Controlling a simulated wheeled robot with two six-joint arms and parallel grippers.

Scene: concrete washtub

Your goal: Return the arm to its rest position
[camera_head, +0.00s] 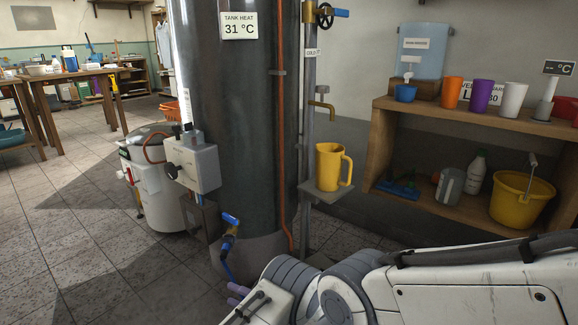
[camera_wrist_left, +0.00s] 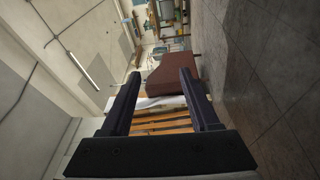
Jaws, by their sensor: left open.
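My left gripper (camera_wrist_left: 160,75) is open in the left wrist view, its two dark fingers apart with nothing held between them. A yellow jug (camera_head: 330,168) stands upright on a small ledge (camera_head: 326,192) under a brass tap, apart from the gripper. My right gripper is not in view.
A wooden shelf (camera_head: 480,117) at right holds coloured cups, with a yellow bucket (camera_head: 522,200) below. A blue-handled valve (camera_head: 229,226) sits low on the tank, close to the fingertips. Tiled floor (camera_head: 100,240) is open at left. A brown box (camera_wrist_left: 168,75) shows beyond the fingers.

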